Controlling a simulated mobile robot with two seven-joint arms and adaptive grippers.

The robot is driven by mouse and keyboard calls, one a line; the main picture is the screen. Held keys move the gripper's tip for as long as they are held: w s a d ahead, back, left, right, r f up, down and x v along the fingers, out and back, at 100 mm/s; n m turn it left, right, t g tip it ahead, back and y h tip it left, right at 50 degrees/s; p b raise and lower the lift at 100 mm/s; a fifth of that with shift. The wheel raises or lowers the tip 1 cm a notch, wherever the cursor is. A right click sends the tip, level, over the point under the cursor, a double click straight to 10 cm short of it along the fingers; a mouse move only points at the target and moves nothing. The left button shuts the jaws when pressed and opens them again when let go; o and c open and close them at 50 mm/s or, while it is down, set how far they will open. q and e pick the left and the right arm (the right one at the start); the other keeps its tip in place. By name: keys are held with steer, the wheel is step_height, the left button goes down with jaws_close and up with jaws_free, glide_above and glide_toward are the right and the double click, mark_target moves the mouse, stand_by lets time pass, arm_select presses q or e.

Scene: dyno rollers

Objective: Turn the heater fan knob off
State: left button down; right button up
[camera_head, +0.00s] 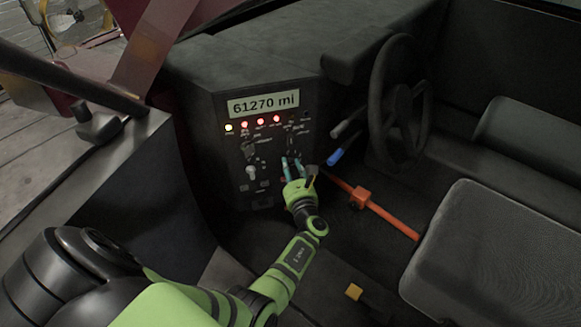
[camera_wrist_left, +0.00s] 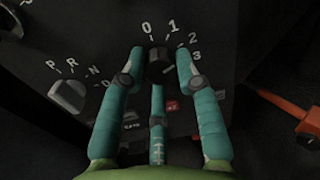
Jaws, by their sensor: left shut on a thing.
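The heater fan knob (camera_wrist_left: 158,58) is a small black dial on the dark panel, with the marks 0, 1, 2 and 3 around its upper and right side in the left wrist view. My left gripper (camera_head: 290,161) reaches the lower right of the dashboard panel (camera_head: 222,138). In the left wrist view its teal fingers (camera_wrist_left: 160,56) are shut on the knob, with one fingertip on each side and a third finger below. I cannot tell which mark the knob points to. My right gripper is not in view.
A grey P-R-N selector (camera_wrist_left: 69,95) sits left of the knob. A display (camera_head: 264,104) reads 61270 mi above lit lamps. The steering wheel (camera_head: 377,98), a blue-tipped lever (camera_head: 335,156) and an orange-red bar (camera_head: 393,220) are to the right of the panel.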

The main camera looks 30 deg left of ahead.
arm_select(q)
steer(key=shift+w+a+r, duration=0.1)
steer(key=shift+r, duration=0.15)
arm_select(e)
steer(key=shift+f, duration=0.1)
arm_select(q)
steer(key=shift+n+b, duration=0.6)
steer(key=shift+b, duration=0.15)
arm_select(e)
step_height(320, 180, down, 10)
steer(key=b, duration=0.8)
arm_select(q)
steer(key=shift+a+n+y+b, duration=0.15)
steer(key=shift+n+b, duration=1.35)
steer(key=shift+n, duration=1.85)
steer(key=shift+a+n+y+b, duration=0.1)
steer(key=shift+n+y+b, duration=0.15)
steer(key=shift+n+b, duration=2.15)
arm_select(e)
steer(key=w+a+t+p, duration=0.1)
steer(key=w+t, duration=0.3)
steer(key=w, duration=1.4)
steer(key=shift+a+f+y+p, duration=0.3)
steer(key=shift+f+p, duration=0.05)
steer(key=shift+p, duration=0.1)
arm_select(q)
steer(key=shift+n, duration=0.95)
steer(key=c, duration=0.9)
jaws_free()
steer(key=shift+f, duration=0.1)
